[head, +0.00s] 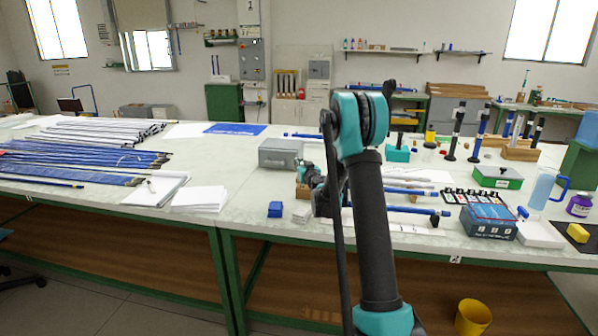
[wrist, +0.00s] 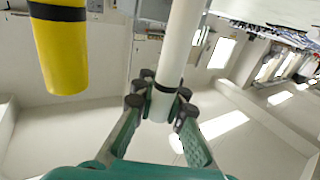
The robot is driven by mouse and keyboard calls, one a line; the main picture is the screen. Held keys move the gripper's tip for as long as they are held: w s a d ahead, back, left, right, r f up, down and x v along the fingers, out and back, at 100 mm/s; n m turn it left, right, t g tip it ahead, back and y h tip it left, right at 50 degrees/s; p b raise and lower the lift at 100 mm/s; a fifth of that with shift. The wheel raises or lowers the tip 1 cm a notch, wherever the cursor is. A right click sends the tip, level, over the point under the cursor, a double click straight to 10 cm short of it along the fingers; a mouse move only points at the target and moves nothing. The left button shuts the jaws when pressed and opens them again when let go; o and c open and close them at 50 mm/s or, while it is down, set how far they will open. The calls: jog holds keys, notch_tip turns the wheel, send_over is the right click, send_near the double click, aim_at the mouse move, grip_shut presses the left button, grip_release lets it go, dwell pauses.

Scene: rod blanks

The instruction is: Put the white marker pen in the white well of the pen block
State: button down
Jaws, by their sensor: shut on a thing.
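My gripper (wrist: 160,106) is shut on the white marker pen (wrist: 183,45), which has a thin black band near the end between the fingertips. The pen runs up and out of the top of the wrist view. A yellow pen (wrist: 62,50) with a black band is at the upper left of that view, apart from my fingers. In the head view my gripper is low over the table, left of my arm and partly hidden by it. A small brown block (head: 303,190) shows beside it there. I cannot make out the white well or tell which block holds it.
A grey box (head: 281,153) stands left of my gripper. Blue and white rods cover the left table.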

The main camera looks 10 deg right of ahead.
jog(key=shift+f, duration=1.85)
jog(key=shift+f, duration=0.1)
jog(key=c, duration=1.6)
grip_release()
